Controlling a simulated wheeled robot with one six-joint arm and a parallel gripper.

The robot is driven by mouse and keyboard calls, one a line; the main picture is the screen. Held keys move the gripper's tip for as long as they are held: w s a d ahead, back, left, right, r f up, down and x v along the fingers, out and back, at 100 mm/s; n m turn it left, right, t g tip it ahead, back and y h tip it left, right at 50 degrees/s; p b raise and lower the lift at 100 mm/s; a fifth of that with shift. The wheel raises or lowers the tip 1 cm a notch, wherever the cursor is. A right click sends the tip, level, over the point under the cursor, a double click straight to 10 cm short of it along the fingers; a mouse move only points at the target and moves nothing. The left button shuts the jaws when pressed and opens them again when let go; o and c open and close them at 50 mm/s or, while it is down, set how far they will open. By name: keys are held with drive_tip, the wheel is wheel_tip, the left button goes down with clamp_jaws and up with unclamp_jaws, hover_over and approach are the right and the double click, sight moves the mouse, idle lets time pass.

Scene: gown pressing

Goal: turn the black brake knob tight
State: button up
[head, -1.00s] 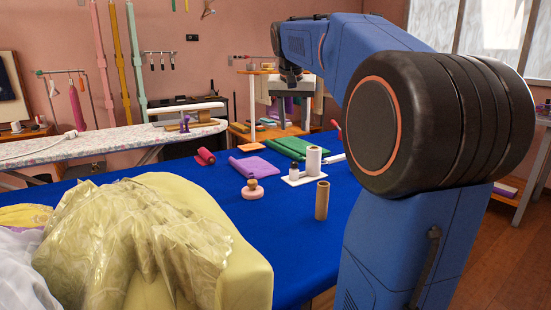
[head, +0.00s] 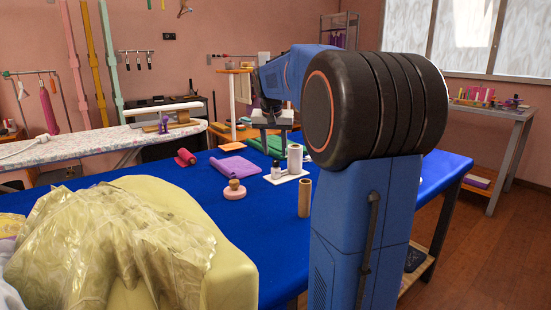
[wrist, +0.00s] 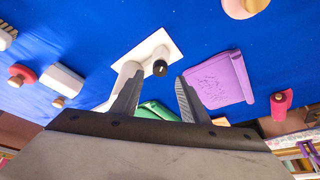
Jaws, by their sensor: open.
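My gripper (head: 272,148) hangs fingers down above the far part of the blue table (head: 260,215). In the wrist view my gripper (wrist: 157,82) shows two dark fingers spread apart with nothing held between them. My arm hides part of the table's right side.
A yellow padded form (head: 235,270) under a sheer gown fills the table's near left. An ironing board (head: 80,150) stands behind. Blue tabletop between them is bare.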

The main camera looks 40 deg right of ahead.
sight(276, 161)
drive_tip(key=shift+x, duration=2.2)
clamp_jaws()
